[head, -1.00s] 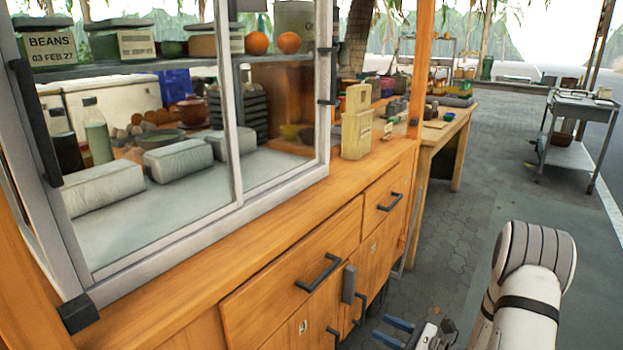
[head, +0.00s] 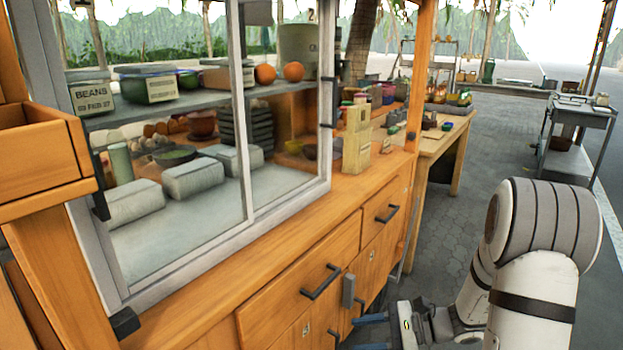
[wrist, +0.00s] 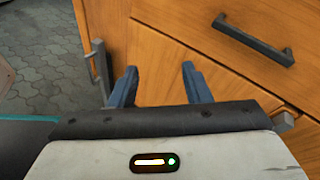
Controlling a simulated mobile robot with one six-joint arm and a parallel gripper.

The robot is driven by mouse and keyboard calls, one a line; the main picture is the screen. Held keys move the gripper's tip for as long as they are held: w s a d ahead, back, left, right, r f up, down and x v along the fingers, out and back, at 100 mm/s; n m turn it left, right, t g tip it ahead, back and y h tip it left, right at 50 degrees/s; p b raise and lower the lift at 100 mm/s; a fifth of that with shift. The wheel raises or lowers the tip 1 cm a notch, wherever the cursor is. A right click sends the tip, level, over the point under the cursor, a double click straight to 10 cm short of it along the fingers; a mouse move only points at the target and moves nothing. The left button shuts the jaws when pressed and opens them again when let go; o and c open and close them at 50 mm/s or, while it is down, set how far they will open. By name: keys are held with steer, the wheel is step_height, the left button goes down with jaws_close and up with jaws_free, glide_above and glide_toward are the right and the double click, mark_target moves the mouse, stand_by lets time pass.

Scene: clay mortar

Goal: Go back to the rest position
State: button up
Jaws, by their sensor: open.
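My gripper (head: 372,333) is low at the bottom of the head view, in front of the wooden cabinet's (head: 240,335) lower doors. In the wrist view my gripper (wrist: 160,88) shows two blue fingers spread apart with nothing between them. The fingers point toward the cabinet's wooden front (wrist: 155,50). A dark drawer handle (wrist: 255,40) is at the upper right of the wrist view, apart from the fingers. A grey upright handle (wrist: 99,68) stands just left of the left finger; I cannot tell whether they touch.
A glass case (head: 190,150) holds wrapped blocks, tubs and bowls. A yellowish container (head: 357,140) stands on the counter. An open wooden drawer or box (head: 40,160) juts in at left. A metal cart (head: 570,125) stands at far right. Paving (head: 440,230) between is clear.

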steer(key=s+a+r+n+g+h+p, duration=0.1)
steer(key=s+r+n+g+h+p, duration=0.1)
steer(key=s+r+n+h+p, duration=0.5)
steer(key=s+a+r+n+g+p, duration=0.15)
steer(key=s+r+p, duration=0.25)
steer(key=r, duration=0.7)
steer(key=s+d+r+n+t+h+p, duration=0.2)
steer(key=d+r+n+h+p, duration=0.1)
steer(key=r, duration=0.5)
steer(key=s+d+r+n+t+h+p, duration=0.2)
steer(key=s+d+r+n+h+p, duration=0.1)
steer(key=r+p, duration=0.4)
steer(key=shift+r+n+h, duration=0.45)
steer(key=shift+n+h, duration=0.25)
steer(key=shift+n, duration=0.25)
steer(key=shift+c, duration=1)
